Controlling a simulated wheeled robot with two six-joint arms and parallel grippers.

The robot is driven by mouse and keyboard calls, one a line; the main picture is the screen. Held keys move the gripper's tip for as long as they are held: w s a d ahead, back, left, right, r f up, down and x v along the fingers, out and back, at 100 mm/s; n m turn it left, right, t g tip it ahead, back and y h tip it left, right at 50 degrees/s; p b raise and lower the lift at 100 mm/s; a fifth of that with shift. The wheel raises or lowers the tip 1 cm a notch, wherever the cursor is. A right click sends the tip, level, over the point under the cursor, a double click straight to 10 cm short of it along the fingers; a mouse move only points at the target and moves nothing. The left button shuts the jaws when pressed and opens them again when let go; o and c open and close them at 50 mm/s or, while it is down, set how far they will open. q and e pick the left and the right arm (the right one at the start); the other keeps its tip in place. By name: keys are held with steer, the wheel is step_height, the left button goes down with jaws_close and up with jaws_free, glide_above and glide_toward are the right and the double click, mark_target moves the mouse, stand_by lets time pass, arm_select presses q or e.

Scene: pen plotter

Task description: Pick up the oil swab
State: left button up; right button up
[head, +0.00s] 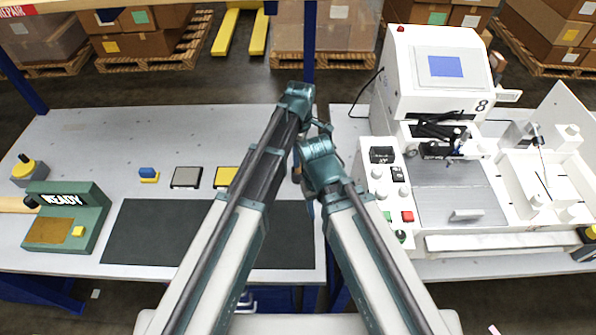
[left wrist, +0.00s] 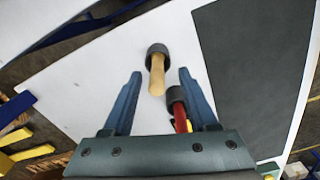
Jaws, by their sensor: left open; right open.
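In the left wrist view, my left gripper (left wrist: 160,74) is open above the table. A tool with a pale wooden handle (left wrist: 157,78) and a dark round head lies between its fingers, with space on both sides. A second tool with a red handle (left wrist: 180,118) and a dark head is close by the right finger, its lower end hidden by the gripper. I cannot tell for sure which is the oil swab. In the head view, my arms hide both tools. My right gripper (head: 298,172) is open, low between the arms and partly hidden.
A dark mat (head: 150,232) lies on the left table, with a green READY box (head: 88,205) at its left. Small pads (head: 187,177) sit behind the mat. A white plotter machine (head: 430,80) stands on the right table. The left table's back area is clear.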

arm_select(q)
steer(key=f+b, duration=0.5)
steer(key=shift+w+a+f, duration=0.15)
steer(key=shift+w+a, duration=0.1)
steer(key=shift+w, duration=0.05)
arm_select(e)
step_height(320, 180, down, 5)
steer(key=shift+f, duration=0.15)
arm_select(q)
steer(key=shift+c, duration=0.3)
jaws_close()
